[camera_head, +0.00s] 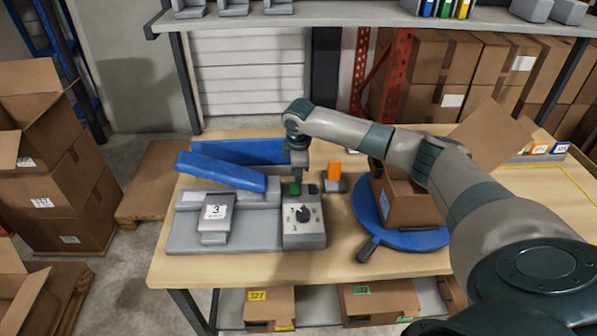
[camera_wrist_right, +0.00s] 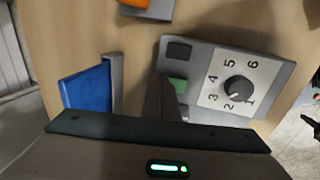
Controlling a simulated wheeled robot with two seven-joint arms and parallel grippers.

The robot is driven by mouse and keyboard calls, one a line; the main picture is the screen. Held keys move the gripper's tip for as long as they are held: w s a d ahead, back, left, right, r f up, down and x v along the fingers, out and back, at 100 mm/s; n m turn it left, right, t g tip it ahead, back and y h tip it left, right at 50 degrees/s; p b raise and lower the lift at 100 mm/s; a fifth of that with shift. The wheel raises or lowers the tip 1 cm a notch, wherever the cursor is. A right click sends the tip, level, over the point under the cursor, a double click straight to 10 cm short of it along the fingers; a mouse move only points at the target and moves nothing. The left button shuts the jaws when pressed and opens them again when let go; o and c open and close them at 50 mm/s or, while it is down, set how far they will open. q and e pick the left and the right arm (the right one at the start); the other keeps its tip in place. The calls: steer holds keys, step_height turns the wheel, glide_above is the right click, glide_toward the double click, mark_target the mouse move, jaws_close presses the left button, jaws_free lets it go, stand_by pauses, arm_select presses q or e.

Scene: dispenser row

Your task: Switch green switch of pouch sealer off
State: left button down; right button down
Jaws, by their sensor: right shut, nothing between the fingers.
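The pouch sealer (camera_head: 185,232) stands on the table with its blue arm (camera_head: 220,171) raised at a slant. Its control box carries a numbered dial (camera_head: 303,214), also in the right wrist view (camera_wrist_right: 238,88). Above the dial sit a green switch (camera_head: 294,189) and a dark switch (camera_head: 313,188). My right gripper (camera_head: 298,175) is shut and empty, pointing down right at the green switch. In the right wrist view its finger (camera_wrist_right: 160,98) partly covers the green switch (camera_wrist_right: 179,84); I cannot tell whether they touch. My left gripper is not in view.
An orange-topped device (camera_head: 334,171) stands just behind the control box. To the right, a blue round turntable (camera_head: 425,238) holds an open cardboard box (camera_head: 408,205). A blue bin (camera_head: 240,151) lies behind the sealer. A shelf (camera_head: 350,16) spans above the table's back.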

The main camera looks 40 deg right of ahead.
steer(key=shift+f, duration=0.2)
steer(key=shift+w+d, duration=0.1)
steer(key=shift+w+f+g, duration=0.15)
steer(key=shift+f+g, duration=0.15)
steer(key=shift+f, duration=0.05)
steer(key=shift+r+p, duration=0.1)
steer(key=shift+p, duration=0.2)
steer(key=shift+s+r+p, duration=0.1)
steer(key=shift+s+p, duration=0.1)
steer(key=shift+p, duration=0.15)
steer(key=shift+s+a+r+p, duration=0.1)
steer(key=shift+s+a+p, duration=0.35)
steer(key=shift+p, duration=0.3)
steer(key=shift+d, duration=0.1)
